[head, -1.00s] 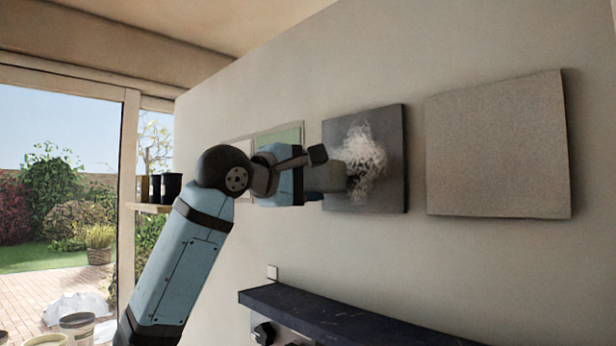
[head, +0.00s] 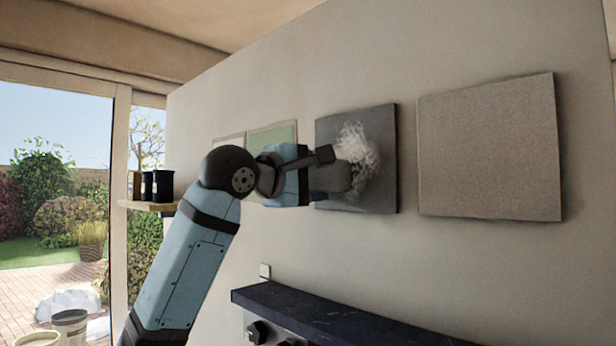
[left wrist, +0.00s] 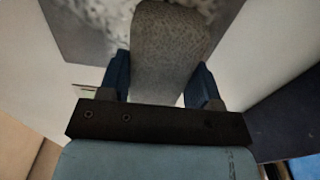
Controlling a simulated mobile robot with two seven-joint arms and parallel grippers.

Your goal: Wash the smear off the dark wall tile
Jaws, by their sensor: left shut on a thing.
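The dark wall tile (head: 386,192) hangs on the wall, with a whitish, streaky smear (head: 357,146) over its middle. My left gripper (head: 322,176) is in front of the tile's left part. It is shut on a grey, speckled sponge-like block (head: 336,178), whose far end overlaps the lower left of the smear in the head view. In the left wrist view the block (left wrist: 168,50) stands out between the fingers, with the tile (left wrist: 78,35) and part of the smear behind it. I cannot tell whether the block touches the tile. My right gripper is not in view.
A beige tile (head: 490,150) hangs to the right, and a green one (head: 272,138) to the left. A dark shelf (head: 330,318) juts out below. Dark pots (head: 165,186) stand on a small shelf at the left.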

